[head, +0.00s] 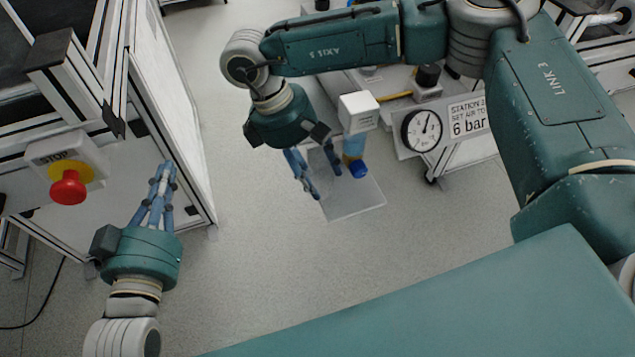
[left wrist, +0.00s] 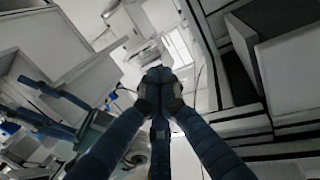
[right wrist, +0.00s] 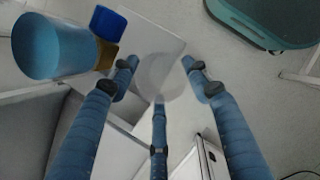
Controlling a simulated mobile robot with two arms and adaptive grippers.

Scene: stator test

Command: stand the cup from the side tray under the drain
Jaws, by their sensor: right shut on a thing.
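My right gripper (head: 318,174) is closed around a pale, see-through cup (right wrist: 160,76), which shows between its fingers in the right wrist view. In the head view the cup is hard to make out between the fingers. The drain appears to be the blue end (head: 358,169) below the amber part of the filter unit (head: 357,111). It also shows in the right wrist view (right wrist: 122,22), up and left of the cup, apart from it. My left gripper (head: 164,176) is empty, its fingertips together, beside the left frame.
A pale flat tray (head: 352,205) lies below the right gripper and the drain. A round gauge (head: 422,131) and a 6 bar sign (head: 469,117) are right of the filter unit. A red stop button (head: 68,187) is on the left frame. Open floor lies between the frames.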

